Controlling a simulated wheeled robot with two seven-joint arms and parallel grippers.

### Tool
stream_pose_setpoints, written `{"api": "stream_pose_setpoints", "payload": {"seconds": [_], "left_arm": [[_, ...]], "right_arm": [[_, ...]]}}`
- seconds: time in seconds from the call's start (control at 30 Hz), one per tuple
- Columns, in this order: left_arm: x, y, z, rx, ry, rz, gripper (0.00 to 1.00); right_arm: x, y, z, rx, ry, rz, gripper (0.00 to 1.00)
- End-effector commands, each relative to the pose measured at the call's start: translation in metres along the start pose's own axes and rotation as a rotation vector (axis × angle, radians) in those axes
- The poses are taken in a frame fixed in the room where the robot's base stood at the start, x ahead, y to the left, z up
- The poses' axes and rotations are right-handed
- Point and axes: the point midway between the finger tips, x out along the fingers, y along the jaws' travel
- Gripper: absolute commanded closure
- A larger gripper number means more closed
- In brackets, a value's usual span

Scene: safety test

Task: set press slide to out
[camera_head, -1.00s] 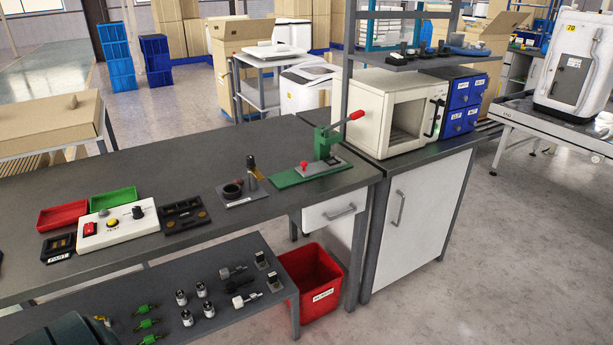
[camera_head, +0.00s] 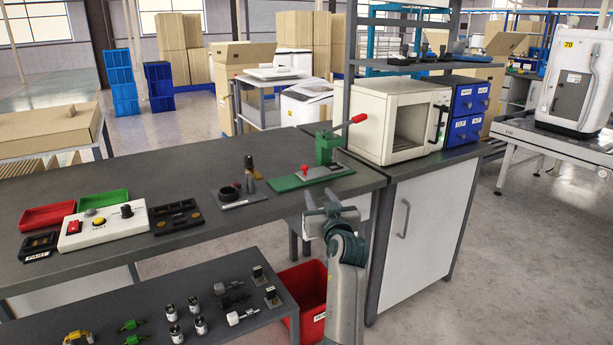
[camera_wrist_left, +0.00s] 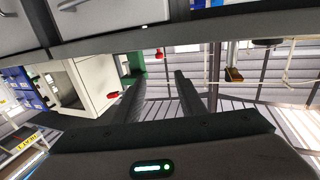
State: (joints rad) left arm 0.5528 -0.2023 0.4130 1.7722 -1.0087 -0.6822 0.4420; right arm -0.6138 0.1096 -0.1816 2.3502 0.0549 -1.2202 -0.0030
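The green press (camera_head: 325,150) stands near the right end of the workbench, its red-tipped lever pointing up and right. Its grey slide (camera_head: 318,172) lies on the green base and carries a red knob (camera_head: 304,170). I cannot tell how far out the slide is. My left gripper (camera_head: 322,197) is in front of the bench edge, below and apart from the press, with fingers apart and empty. In the left wrist view, the two dark fingers (camera_wrist_left: 157,85) are separated, with the red knob (camera_wrist_left: 159,53) and red lever grip (camera_wrist_left: 113,95) beyond. My right gripper is not in view.
The bench edge and drawer lie right beside my left gripper. A small stand (camera_head: 250,170), black tray (camera_head: 176,216) and white button box (camera_head: 100,227) are left of the press. A white oven-like box (camera_head: 400,118) stands behind right. A red bin (camera_head: 300,285) is below.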

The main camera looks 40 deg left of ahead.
Motion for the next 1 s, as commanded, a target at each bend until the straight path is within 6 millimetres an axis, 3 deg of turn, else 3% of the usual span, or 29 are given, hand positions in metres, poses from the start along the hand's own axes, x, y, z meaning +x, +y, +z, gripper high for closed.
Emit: {"api": "stream_pose_setpoints", "payload": {"seconds": [0.47,0.67,1.0], "left_arm": [[0.012,0.001,0.000,0.003,0.002,0.003,0.63],[0.037,0.001,0.000,0.004,0.000,0.003,0.63],[0.098,0.001,0.000,0.005,0.000,0.003,0.63]], "right_arm": [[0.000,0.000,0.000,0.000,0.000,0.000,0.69],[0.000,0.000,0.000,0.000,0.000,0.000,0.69],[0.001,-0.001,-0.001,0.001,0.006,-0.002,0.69]]}}
